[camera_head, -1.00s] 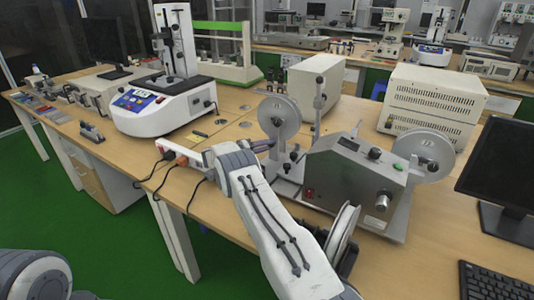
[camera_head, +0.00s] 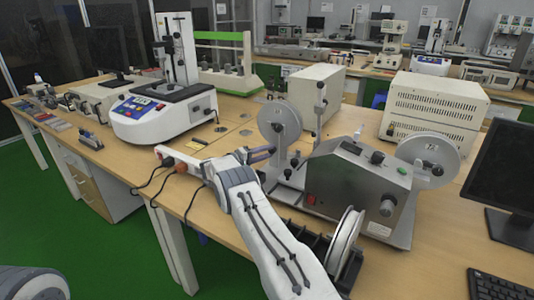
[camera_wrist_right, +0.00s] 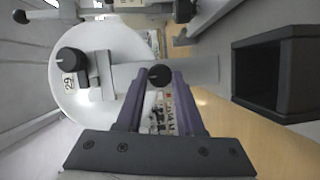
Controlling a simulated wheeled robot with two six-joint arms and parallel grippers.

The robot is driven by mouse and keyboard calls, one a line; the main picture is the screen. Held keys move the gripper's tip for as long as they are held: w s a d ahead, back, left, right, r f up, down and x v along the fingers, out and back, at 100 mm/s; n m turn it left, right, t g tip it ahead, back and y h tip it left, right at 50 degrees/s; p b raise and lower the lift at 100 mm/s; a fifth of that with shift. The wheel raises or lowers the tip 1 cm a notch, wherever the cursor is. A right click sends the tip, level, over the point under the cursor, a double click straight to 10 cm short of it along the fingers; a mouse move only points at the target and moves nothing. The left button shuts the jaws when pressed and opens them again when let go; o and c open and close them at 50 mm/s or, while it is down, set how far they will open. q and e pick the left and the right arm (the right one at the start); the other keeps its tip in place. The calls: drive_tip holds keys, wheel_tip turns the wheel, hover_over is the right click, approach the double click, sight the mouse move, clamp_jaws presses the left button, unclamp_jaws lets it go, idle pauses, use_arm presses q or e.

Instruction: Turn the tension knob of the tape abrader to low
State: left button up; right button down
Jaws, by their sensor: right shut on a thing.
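The tape abrader (camera_head: 340,183) is a grey metal machine on the bench, with a reel on each side, a green button and a silver knob (camera_head: 387,207) on its front. My right gripper (camera_head: 271,150) reaches in below its left reel (camera_head: 279,121). In the right wrist view, its purple fingers (camera_wrist_right: 160,78) are closed around a small round black knob (camera_wrist_right: 159,75), beside the pale reel disc (camera_wrist_right: 105,100). Whether this is the tension knob, and its setting, I cannot read. My left gripper is out of the picture.
A white reel (camera_head: 345,240) on a black holder stands close to my right forearm. A blue-panelled instrument (camera_head: 150,118) stands left, a beige box (camera_head: 432,105) behind. A monitor (camera_head: 505,175) and keyboard (camera_head: 490,285) are at right. The bench's left front edge (camera_head: 150,200) carries cables.

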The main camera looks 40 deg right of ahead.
drive_tip(key=c, duration=0.5)
unclamp_jaws()
drive_tip(key=shift+w, duration=0.1)
drive_tip(key=a, duration=1)
drive_tip(key=shift+a+r, duration=0.3)
drive_tip(key=shift+r, duration=0.05)
